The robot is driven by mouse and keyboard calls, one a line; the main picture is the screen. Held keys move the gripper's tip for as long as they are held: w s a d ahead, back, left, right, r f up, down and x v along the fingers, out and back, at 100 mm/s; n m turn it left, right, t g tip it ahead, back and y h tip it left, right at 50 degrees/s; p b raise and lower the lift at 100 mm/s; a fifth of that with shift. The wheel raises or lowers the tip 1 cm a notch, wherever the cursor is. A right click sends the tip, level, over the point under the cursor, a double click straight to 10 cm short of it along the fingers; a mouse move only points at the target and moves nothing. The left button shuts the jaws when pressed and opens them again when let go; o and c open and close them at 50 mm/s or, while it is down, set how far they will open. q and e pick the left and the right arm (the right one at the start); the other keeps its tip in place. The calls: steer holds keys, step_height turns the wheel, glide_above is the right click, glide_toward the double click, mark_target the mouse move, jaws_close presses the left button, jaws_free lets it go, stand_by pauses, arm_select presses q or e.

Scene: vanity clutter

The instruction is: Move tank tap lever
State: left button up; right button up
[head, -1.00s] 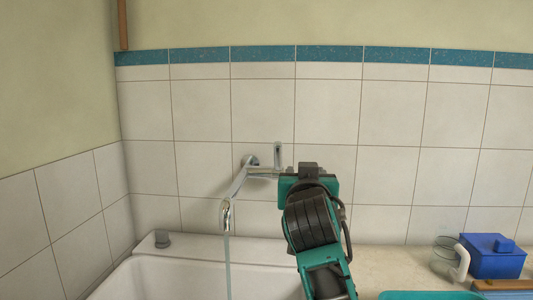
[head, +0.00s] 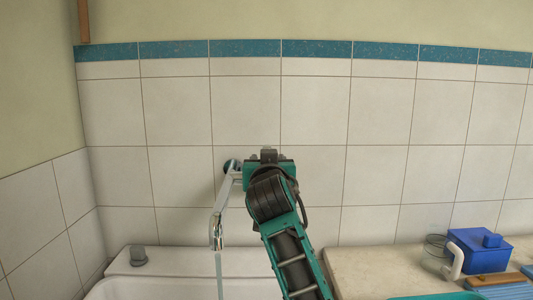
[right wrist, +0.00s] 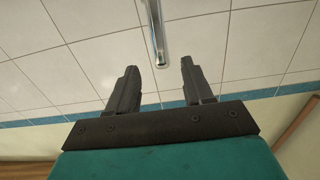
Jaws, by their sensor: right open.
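A chrome wall tap (head: 226,195) has its spout reaching out over the basin, and a thin stream of water (head: 219,275) runs from it. In the head view my right arm hides the tap's lever. In the right wrist view a chrome bar, which looks like the lever (right wrist: 156,35), hangs from the top edge, its end at the gap between the fingertips. My right gripper (right wrist: 158,66) is open, with nothing held; I cannot tell whether the bar is between the fingers or beyond them. My left gripper is not in view.
A white basin (head: 175,262) lies below the tap, with a grey knob (head: 138,256) on its rim. At right on the beige counter (head: 365,270) stand a blue box (head: 478,258) and a white curved pipe (head: 454,262). The tiled wall (head: 313,175) is close behind the tap.

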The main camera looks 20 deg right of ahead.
steer(key=x, duration=0.7)
steer(key=shift+w+d+p, duration=0.1)
steer(key=shift+w+p, duration=0.15)
steer(key=shift+p, duration=0.05)
steer(key=shift+f, duration=0.1)
jaws_close()
